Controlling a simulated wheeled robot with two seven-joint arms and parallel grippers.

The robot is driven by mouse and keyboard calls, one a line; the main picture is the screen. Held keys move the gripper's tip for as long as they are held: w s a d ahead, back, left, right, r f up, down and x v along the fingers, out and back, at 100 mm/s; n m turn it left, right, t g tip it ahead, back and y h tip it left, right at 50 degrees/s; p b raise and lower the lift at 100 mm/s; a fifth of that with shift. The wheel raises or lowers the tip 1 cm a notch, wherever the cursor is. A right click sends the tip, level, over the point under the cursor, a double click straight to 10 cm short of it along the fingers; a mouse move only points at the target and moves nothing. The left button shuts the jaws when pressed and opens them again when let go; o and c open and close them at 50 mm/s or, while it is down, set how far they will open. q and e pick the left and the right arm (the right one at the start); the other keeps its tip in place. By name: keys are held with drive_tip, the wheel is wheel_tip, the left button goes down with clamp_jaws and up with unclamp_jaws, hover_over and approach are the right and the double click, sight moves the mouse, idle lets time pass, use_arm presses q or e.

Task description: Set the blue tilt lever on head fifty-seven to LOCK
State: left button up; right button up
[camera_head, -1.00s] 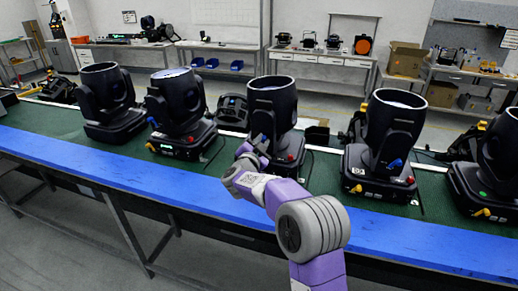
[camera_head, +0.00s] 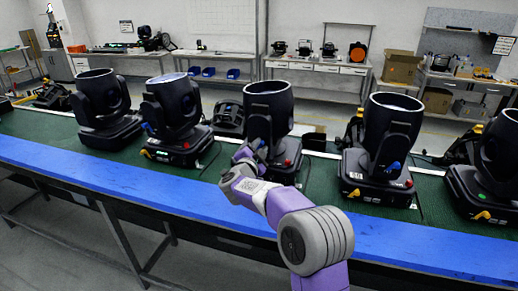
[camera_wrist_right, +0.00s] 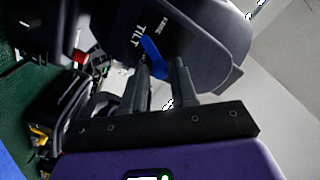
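A black moving head (camera_head: 268,110) stands on the green bench top in the middle of the head view. My right gripper (camera_head: 256,148) is at its near side, partly hidden by my own arm. In the right wrist view the blue tilt lever (camera_wrist_right: 153,56) sits on the dark housing beside the word TILT. My right gripper (camera_wrist_right: 161,75) is open there, with the lever's lower end between its fingertips, closer to the left finger. I cannot tell whether they touch. The head's number and any LOCK mark are not readable. My left gripper is not in view.
Similar heads stand on both sides, one to the left (camera_head: 174,115) and one to the right (camera_head: 383,150) with its own blue lever (camera_head: 394,166). A blue strip (camera_head: 130,185) runs along the bench's front edge. A red knob (camera_wrist_right: 79,57) shows in the right wrist view.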

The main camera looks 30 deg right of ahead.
drive_tip(key=shift+o, duration=1.1)
drive_tip(key=shift+s+a, duration=0.1)
drive_tip(key=v, duration=0.7)
drive_tip(key=shift+s+a, duration=0.1)
